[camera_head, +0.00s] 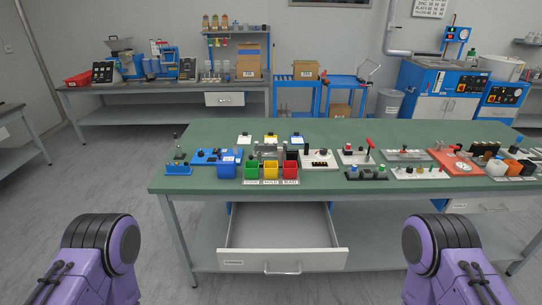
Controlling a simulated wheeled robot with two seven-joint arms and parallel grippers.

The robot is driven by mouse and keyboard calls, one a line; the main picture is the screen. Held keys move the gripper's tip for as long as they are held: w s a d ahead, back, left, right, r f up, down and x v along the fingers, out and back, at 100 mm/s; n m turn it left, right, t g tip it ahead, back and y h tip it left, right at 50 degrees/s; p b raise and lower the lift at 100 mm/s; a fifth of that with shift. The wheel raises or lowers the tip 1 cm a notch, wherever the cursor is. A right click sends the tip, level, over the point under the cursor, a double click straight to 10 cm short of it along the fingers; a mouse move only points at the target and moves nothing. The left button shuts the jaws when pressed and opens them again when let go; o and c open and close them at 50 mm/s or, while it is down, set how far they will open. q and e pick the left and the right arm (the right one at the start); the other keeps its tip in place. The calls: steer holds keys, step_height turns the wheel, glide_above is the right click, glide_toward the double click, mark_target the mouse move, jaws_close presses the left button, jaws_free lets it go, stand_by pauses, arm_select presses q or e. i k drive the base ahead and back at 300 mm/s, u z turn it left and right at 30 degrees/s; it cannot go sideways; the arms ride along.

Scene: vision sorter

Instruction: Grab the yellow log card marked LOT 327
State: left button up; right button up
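A small yellow card-like item (270,140) with a dark part on top stands at the back of the green-topped bench (330,131), between a pale one (244,140) and a blue-and-white one (296,140). It is the likely yellow log card, but any lettering on it is too small to read. My two purple arms show only as links at the bottom left and bottom right, well short of the bench. Neither of my grippers is in view.
Green, yellow and red bins (270,172) stand at the bench's front edge, next to a blue bin (227,169). An open, empty-looking drawer (283,238) juts out below. Several devices crowd the bench's right half. The bench's back strip is fairly clear.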

mark_target(270, 138)
steer(key=k, duration=0.7)
steer(key=u, duration=1.4)
steer(key=i, duration=6.7)
steer(key=z, duration=4.85)
steer(key=i, duration=0.7)
steer(key=z, duration=0.05)
